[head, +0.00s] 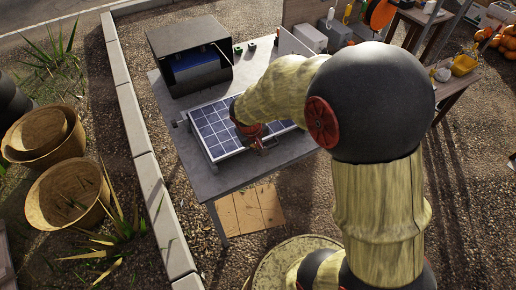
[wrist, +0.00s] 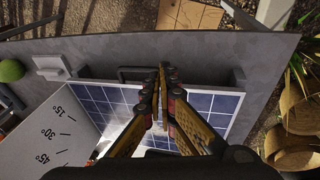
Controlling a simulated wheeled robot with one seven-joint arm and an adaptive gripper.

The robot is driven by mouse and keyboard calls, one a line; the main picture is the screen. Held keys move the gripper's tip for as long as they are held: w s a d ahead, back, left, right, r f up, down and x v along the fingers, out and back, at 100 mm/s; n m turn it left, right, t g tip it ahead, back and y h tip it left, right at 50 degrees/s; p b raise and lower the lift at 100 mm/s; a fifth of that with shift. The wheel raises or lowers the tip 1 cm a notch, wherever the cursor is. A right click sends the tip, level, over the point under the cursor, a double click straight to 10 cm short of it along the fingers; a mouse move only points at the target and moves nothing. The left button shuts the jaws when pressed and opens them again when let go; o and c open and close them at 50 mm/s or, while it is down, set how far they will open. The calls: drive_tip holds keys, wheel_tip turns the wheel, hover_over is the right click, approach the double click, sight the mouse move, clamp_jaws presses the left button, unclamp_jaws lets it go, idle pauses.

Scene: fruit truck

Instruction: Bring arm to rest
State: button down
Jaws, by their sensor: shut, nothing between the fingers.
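My gripper (wrist: 162,100) is shut and empty in the wrist view, its fingers together over a blue gridded solar panel (wrist: 200,103). In the head view my arm reaches down from the right, and my gripper (head: 262,145) is small and partly hidden beside the panel's right part. The solar panel (head: 213,132) lies on a grey table (head: 225,178). I cannot tell whether the fingertips touch the panel or the handle (wrist: 135,73) near its edge.
An open dark box (head: 190,62) stands at the table's back left. A white board with angle marks (wrist: 45,125) stands beside the panel. Woven baskets (head: 68,193) sit beyond a concrete curb (head: 150,185) at left. A cluttered workbench (head: 445,85) is at back right.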

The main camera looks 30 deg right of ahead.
drive_tip(key=r, duration=0.1)
drive_tip(key=s+r, duration=0.1)
drive_tip(key=a+r, duration=0.1)
drive_tip(key=shift+s+r, duration=0.35)
drive_tip(key=shift+s, duration=0.05)
drive_tip(key=s+a+r+t+y+b, duration=0.1)
drive_tip(key=s+a+r, duration=0.2)
drive_tip(key=s+r, duration=0.5)
drive_tip(key=s+a+r+t+y+b, duration=0.1)
drive_tip(key=s+a+r+t+b, duration=0.1)
drive_tip(key=s+r, duration=0.6)
drive_tip(key=shift+s+a+y, duration=0.3)
drive_tip(key=shift+s+a, duration=0.15)
drive_tip(key=shift+s, duration=0.55)
drive_tip(key=c, duration=2.3)
unclamp_jaws()
drive_tip(key=shift+c, duration=0.2)
